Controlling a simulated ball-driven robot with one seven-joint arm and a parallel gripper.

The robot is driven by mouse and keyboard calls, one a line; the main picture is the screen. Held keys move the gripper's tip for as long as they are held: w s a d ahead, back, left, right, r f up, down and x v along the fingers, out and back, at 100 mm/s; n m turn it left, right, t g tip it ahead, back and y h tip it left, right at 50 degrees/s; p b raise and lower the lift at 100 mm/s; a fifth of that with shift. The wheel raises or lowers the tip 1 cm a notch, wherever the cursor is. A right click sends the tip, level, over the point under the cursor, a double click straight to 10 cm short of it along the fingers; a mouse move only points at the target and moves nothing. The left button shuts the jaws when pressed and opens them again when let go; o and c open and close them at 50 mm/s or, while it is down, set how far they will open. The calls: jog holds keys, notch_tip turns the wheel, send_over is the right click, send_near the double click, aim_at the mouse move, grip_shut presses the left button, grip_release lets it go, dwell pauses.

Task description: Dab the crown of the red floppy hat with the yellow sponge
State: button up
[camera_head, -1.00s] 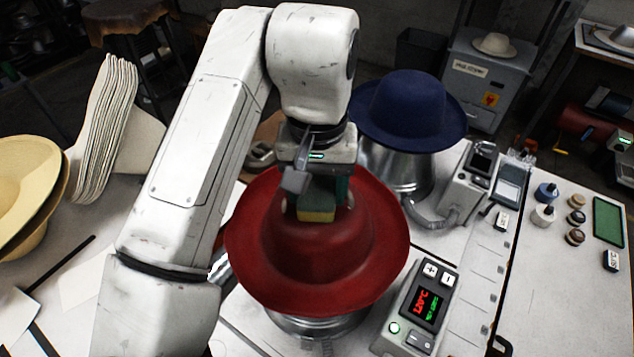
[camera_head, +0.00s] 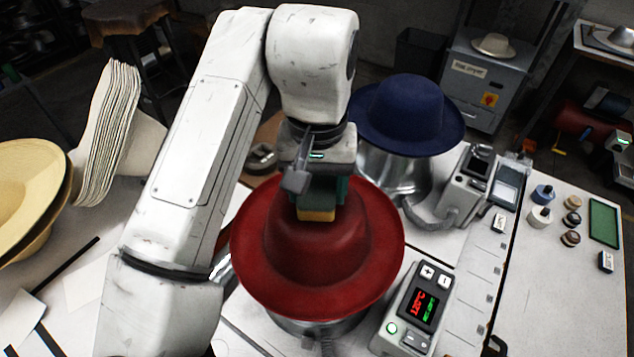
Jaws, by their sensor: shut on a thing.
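The red floppy hat (camera_head: 318,270) sits brim down on a metal press block in the middle of the camera_head view. My gripper (camera_head: 317,196) points down over the far part of its crown and is shut on the yellow sponge (camera_head: 316,214). The sponge shows below the fingers as a small yellow block with a green upper part. In the picture it overlaps the top of the crown. I cannot tell whether it touches the felt. My gripper and wrist hide part of the hat's far side.
A blue hat (camera_head: 406,112) on a metal block stands behind to the right. A control box (camera_head: 420,305) with a lit display stands right of the red hat. Stacked pale felts (camera_head: 108,135) and straw hats (camera_head: 28,190) are at left. Small bottles (camera_head: 541,216) stand on the right table.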

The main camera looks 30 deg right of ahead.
jog(key=shift+r+p, duration=0.95)
jog(key=shift+r, duration=1.8)
